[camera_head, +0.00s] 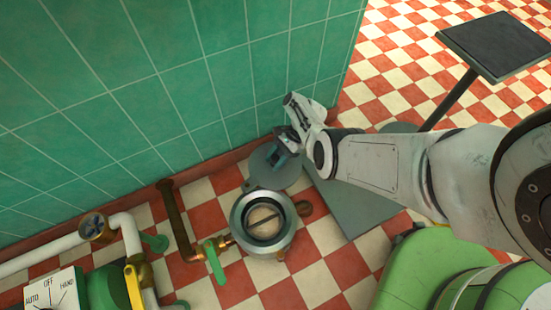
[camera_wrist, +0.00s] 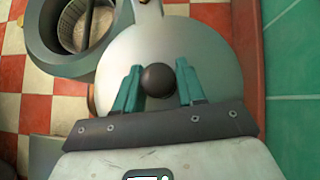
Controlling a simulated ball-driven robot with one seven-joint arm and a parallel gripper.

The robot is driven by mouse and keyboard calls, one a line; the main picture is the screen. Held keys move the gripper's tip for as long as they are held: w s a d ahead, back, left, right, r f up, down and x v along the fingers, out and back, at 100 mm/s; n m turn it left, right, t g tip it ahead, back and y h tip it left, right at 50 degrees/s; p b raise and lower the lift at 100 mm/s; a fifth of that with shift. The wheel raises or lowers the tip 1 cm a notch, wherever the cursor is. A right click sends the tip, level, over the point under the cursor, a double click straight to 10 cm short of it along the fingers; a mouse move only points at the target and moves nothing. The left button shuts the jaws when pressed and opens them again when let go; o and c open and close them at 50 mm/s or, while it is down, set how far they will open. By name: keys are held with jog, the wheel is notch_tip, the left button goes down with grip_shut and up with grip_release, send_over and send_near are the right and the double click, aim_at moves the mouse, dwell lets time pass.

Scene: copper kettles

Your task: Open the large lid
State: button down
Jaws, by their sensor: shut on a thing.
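The large lid (camera_head: 268,176) is a round grey disc beyond the open round metal vessel (camera_head: 237,222), towards the wall. It is off the vessel's mouth, and a small tab joins their neighbouring edges. The lid also fills the middle of the wrist view (camera_wrist: 205,50), with a dark round knob (camera_wrist: 158,80) on its face. My gripper (camera_head: 282,155) has its teal fingers on either side of this knob, shut on it; the fingers also show in the wrist view (camera_wrist: 159,75). The vessel's inside shows a light basket with a dark bar across it. My gripper hides part of the lid in the head view.
A green tiled wall (camera_head: 150,80) rises close behind the lid. Pipes with a green-handled valve (camera_head: 216,262) stand left of the vessel. A control box (camera_head: 50,292) is at lower left, and a dark-topped stand (camera_head: 497,45) at upper right.

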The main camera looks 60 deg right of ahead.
jog(key=shift+w+r, duration=0.1)
jog(key=shift+w, duration=0.05)
jog(key=c, duration=0.9)
grip_release()
jog(key=p+v, duration=0.3)
jog(key=v, duration=0.7)
jog(key=shift+d+r+p, duration=0.25)
jog(key=shift+p, duration=0.15)
jog(key=shift+s, duration=0.25)
